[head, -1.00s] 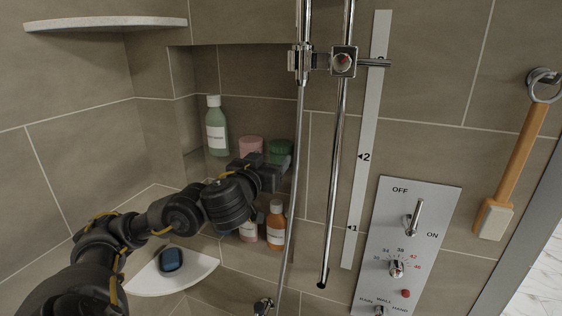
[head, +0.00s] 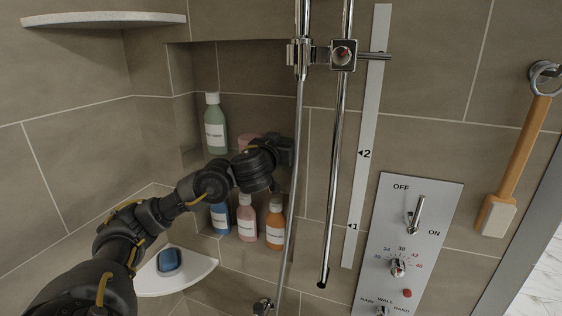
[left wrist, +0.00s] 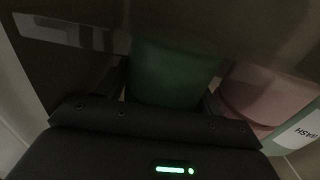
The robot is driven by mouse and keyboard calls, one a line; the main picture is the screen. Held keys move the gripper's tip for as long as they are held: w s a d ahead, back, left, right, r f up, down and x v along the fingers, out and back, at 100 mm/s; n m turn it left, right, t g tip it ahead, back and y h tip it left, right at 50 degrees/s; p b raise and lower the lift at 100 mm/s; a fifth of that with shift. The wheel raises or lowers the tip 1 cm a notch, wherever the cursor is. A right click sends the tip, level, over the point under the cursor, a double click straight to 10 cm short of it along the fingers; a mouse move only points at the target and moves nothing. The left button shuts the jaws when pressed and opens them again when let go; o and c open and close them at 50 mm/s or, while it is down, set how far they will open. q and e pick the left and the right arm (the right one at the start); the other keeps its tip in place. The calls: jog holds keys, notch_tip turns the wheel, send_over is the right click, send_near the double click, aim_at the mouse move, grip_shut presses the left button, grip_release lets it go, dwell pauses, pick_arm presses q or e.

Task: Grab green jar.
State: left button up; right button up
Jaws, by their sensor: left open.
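The green jar (left wrist: 168,72) shows in the left wrist view between the two fingers of my left gripper (left wrist: 166,92). In the head view my left gripper (head: 284,150) reaches into the wall niche at its upper shelf and hides the green jar. The gripper is open, with a finger on either side of the jar; I cannot tell whether they touch it. My right gripper is in neither view.
A pink jar (head: 248,139) stands close beside, also in the left wrist view (left wrist: 265,95). A green bottle (head: 215,125) stands further left. Blue (head: 220,218), pink (head: 247,218) and orange (head: 275,222) bottles stand below. The shower hose (head: 296,170) hangs just right of the gripper.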

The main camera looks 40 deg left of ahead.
pick_arm(q)
jog(key=shift+r, duration=0.1)
jog(key=shift+c, duration=1.3)
jog(key=c, duration=0.6)
jog(key=shift+o, duration=0.2)
